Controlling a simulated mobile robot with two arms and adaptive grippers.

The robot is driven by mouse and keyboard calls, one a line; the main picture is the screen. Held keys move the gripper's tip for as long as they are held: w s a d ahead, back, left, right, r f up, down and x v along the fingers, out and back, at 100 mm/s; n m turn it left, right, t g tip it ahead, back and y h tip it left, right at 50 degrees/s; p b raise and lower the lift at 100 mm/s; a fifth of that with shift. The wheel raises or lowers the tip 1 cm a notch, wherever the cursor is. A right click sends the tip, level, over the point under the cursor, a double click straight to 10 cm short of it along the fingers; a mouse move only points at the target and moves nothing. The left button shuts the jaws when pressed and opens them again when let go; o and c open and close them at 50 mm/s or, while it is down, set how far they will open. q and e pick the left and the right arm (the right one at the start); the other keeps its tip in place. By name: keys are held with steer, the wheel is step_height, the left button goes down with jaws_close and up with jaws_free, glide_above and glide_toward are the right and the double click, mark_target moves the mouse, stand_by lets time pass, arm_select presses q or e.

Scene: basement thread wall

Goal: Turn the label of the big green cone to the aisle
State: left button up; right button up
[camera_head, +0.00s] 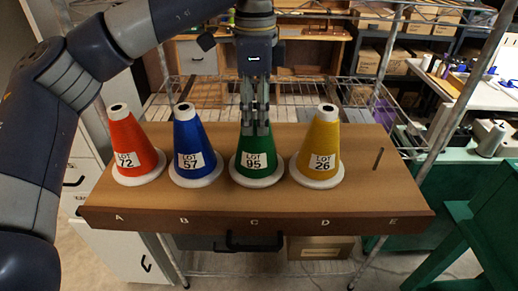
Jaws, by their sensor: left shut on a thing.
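The big green cone (256,172) stands upright on its white base at position C of a wooden shelf board (290,214). Its white label, reading LOT 95, faces the front of the board, toward me. My left gripper (256,128) comes down from above and is shut on the upper part of the green cone, hiding its tip. My right gripper is not in view.
A red cone (131,146) at A and a blue cone (190,146) at B stand to the left. A yellow cone (320,143) at D stands close on the right. Slot E has a thin dark peg (378,158) and no cone. A wire rack (300,88) lies behind.

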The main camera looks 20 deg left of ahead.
arm_select(q)
steer(key=shift+r+n, duration=0.1)
steer(key=shift+n, duration=0.6)
steer(key=shift+f+b, duration=0.25)
steer(key=shift+b, duration=0.05)
steer(key=o, duration=1.1)
steer(key=shift+c, duration=0.2)
